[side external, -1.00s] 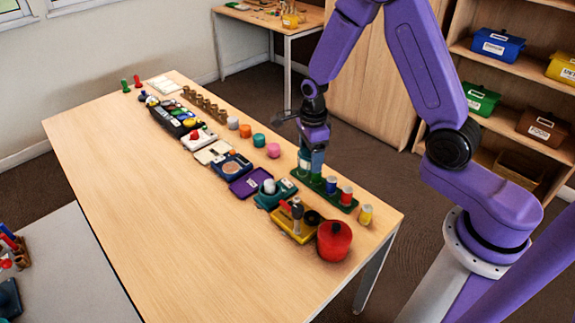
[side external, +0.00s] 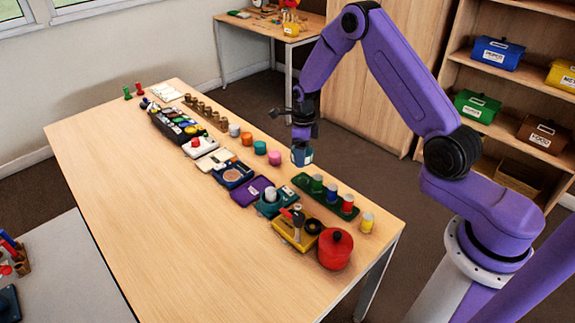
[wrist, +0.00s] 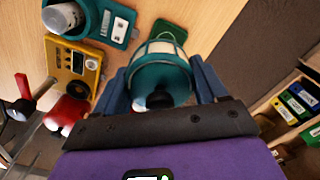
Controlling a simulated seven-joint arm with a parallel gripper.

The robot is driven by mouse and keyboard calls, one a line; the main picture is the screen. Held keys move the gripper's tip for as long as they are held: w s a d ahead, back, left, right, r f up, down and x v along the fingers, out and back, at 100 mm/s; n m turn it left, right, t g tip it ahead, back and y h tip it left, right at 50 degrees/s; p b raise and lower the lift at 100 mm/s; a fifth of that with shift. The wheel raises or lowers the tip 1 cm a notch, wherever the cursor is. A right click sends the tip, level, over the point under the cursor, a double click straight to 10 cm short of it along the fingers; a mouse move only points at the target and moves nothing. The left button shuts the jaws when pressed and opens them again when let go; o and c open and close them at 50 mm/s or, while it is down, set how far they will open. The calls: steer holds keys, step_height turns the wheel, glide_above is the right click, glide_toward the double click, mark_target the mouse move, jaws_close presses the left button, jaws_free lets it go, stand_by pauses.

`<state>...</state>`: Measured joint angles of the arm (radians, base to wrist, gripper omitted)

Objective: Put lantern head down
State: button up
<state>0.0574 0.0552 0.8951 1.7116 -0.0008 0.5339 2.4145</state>
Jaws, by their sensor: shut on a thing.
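My gripper (side external: 304,141) is shut on the lantern head (side external: 302,157), a teal and whitish round piece, and holds it in the air above the table's back edge. In the wrist view the lantern head (wrist: 160,72) sits between the two blue fingers, with a dark round end towards the camera. A teal holder (side external: 268,207) with a pale cylinder stands on the table to the left and nearer. It also shows at the top left of the wrist view (wrist: 116,28), with a white label too blurred to read surely.
A green tray (side external: 331,207) with several coloured cylinders lies just below right of my gripper. A yellow tray (side external: 290,237) and red pot (side external: 336,250) stand nearer. A row of small items runs along the table's back. The table's front (side external: 170,220) is clear.

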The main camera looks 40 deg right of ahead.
glide_above(288, 172)
step_height(288, 172, down, 7)
steer(key=shift+a+r, duration=0.1)
steer(key=shift+f, duration=1.6)
steer(key=shift+f, duration=0.1)
steer(key=o, duration=1)
steer(key=shift+o, duration=0.2)
